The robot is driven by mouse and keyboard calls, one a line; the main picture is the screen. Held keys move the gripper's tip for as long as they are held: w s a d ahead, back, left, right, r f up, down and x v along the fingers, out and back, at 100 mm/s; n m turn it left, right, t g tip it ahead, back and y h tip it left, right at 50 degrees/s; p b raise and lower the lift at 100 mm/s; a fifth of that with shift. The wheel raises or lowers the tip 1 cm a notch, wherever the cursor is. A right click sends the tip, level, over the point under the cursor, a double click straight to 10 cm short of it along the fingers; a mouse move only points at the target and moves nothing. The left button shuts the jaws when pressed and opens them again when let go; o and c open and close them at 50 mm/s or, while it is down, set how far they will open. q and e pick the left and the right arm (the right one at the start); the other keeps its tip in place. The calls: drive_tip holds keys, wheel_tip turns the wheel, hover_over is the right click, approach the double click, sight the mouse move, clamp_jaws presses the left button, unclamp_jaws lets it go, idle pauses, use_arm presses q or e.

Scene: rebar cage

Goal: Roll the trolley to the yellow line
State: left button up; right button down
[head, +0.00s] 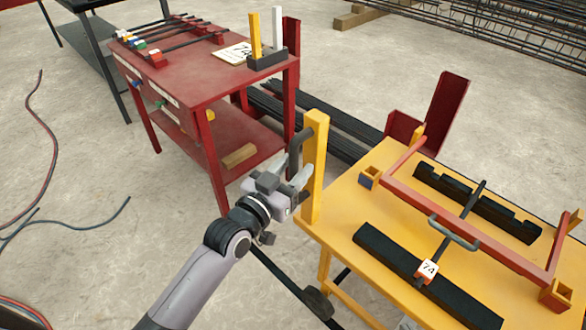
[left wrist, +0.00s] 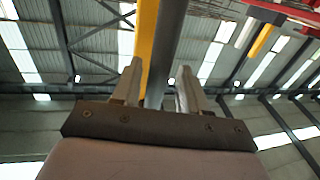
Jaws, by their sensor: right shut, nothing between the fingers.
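A dark grey handle (head: 296,147) is fixed to that post. My left gripper (head: 297,180) is at the handle, beside the post. In the left wrist view its fingers (left wrist: 158,88) are apart, with the dark handle bar (left wrist: 168,50) between them and the yellow post (left wrist: 146,40) behind. A pale tip at the bottom edge of the head view looks like my right gripper (head: 407,323), mostly cut off. I see no yellow floor line.
The trolley carries a red frame (head: 480,241), black notched blocks (head: 478,200) and a tool tagged 74 (head: 427,270). A red table (head: 205,85) with rods stands close behind left. Dark bars (head: 345,134) lie behind. Cables (head: 50,130) cross the left floor.

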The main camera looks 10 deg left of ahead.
use_arm(q)
drive_tip(key=shift+s, duration=0.1)
drive_tip(key=v, duration=0.7)
use_arm(e)
drive_tip(key=shift+d+r, duration=0.1)
drive_tip(key=shift+r, duration=0.1)
idle(0.3)
